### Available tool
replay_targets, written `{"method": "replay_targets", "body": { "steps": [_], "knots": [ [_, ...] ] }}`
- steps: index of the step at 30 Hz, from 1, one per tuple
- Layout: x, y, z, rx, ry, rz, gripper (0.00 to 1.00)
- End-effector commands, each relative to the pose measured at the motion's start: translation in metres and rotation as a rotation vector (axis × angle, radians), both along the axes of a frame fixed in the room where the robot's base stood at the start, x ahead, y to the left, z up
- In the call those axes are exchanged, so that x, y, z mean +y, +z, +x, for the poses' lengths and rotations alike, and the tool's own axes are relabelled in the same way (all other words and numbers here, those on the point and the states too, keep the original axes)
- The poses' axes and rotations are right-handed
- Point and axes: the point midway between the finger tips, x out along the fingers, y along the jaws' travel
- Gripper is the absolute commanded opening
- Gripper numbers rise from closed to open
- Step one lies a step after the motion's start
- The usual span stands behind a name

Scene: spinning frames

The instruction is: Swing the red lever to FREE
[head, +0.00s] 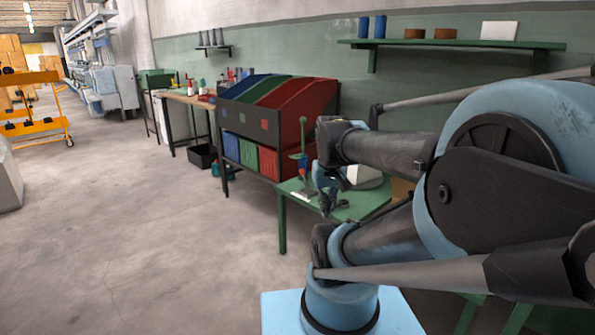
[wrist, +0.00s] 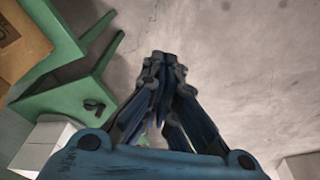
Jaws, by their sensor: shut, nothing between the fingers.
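My gripper (head: 327,207) points down over the front of a small green table (head: 360,207) in the head view. Its fingers are shut with nothing between them; their tips also show in the wrist view (wrist: 165,62). A thin green post (head: 303,135) stands on the table just left of my gripper, with small blue and red parts low on it. I cannot clearly make out the red lever or any FREE mark. A small white plate (head: 301,195) lies at the table's left front corner.
A small dark object (head: 343,204) lies on the table right of my gripper, also in the wrist view (wrist: 95,106). A rack with blue, green and red bins (head: 275,95) stands behind left. The floor at left is open.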

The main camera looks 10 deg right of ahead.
Motion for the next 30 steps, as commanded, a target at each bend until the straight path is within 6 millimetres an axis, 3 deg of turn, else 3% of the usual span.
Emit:
{"method": "replay_targets", "body": {
  "steps": [6, 15, 24, 30],
  "knots": [
    [-0.002, 0.05, 0.058, 0.018, 0.016, -0.018, 0.0],
    [-0.004, 0.098, 0.145, 0.042, 0.036, -0.041, 0.0],
    [-0.005, 0.127, 0.239, 0.065, 0.055, -0.065, 0.0],
    [-0.006, 0.134, 0.304, 0.083, 0.066, -0.081, 0.0]
  ]
}}
